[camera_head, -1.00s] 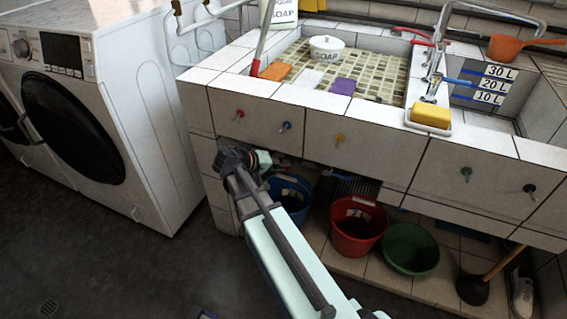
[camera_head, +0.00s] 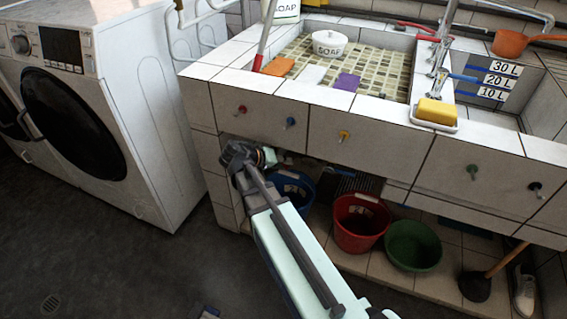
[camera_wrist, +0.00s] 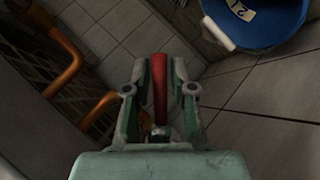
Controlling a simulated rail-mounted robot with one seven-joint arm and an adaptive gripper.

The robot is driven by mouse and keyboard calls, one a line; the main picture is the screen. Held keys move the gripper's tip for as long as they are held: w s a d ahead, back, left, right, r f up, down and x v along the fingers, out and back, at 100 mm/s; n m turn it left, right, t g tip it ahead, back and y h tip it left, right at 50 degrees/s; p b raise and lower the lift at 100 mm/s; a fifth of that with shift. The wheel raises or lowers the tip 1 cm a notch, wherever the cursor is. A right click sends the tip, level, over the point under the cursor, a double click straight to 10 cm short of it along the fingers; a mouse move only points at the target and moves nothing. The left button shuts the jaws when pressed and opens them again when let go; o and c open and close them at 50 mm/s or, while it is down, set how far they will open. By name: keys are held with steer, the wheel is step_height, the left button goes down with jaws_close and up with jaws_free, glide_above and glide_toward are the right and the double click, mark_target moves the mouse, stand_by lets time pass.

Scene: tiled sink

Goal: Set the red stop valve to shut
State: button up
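A red lever (camera_wrist: 159,88), which looks like the stop valve's handle, stands in the middle of the wrist view. A small metal part shows at its near end. My gripper (camera_wrist: 160,72) is open, with one finger on each side of the lever; a narrow gap seems to show on both sides. In the head view my gripper is at the left lower edge of the tiled sink, by the opening beneath it, and its fingertips are hidden. The lever is not visible there.
Orange pipes (camera_wrist: 62,72) run at the left of the wrist view. A blue bucket (camera_wrist: 262,22) stands at its upper right.

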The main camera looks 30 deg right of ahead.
stand_by(0.3)
steer(key=v, duration=1.2)
